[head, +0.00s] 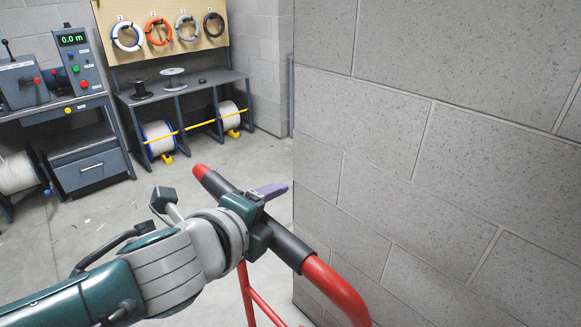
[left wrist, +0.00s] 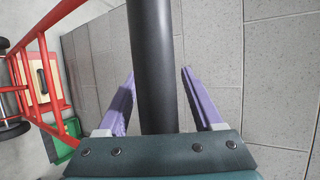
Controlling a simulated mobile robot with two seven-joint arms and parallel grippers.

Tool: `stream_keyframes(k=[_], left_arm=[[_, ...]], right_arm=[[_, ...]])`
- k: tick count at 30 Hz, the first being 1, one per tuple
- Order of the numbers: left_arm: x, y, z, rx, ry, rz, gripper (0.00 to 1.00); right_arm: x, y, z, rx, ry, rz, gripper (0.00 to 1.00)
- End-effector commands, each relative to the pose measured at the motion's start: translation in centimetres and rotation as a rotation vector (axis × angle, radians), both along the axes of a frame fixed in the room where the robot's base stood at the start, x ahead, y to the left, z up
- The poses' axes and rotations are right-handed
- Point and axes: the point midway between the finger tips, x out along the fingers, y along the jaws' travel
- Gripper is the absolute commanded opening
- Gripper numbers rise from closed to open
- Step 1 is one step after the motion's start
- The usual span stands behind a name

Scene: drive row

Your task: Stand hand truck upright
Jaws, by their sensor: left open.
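The red hand truck (head: 340,287) has a handle bar with black grip sleeves (head: 290,248), close to the block wall. Its red frame (left wrist: 45,60) also shows in the left wrist view; I cannot tell how far it tilts. My left gripper (head: 268,191) is at the middle of the handle bar, its purple fingers open. In the left wrist view the black bar runs between the two fingers (left wrist: 158,72), with a gap on each side. My arm hides part of the hand truck. My right gripper is not in view.
The grey block wall (head: 450,150) fills the right side, close to the handle. A bench with cable reels (head: 180,85) and a pegboard (head: 170,50) stand at the back, and a machine (head: 75,60) at the left. The concrete floor (head: 90,215) between is open.

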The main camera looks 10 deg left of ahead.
Motion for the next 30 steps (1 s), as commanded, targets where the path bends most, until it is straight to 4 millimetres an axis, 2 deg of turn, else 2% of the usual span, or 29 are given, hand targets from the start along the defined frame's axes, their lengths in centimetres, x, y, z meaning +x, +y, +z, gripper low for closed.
stream_keyframes(k=[11,24,30], left_arm=[[-0.5,0.0,0.6,-0.005,-0.003,-0.003,0.69],[-6.8,2.0,3.4,0.002,0.003,-0.001,0.69],[-8.5,2.5,4.2,0.003,0.002,0.001,0.69]], right_arm=[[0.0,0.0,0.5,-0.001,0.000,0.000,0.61],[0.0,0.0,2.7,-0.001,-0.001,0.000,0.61],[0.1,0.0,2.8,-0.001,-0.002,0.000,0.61]])
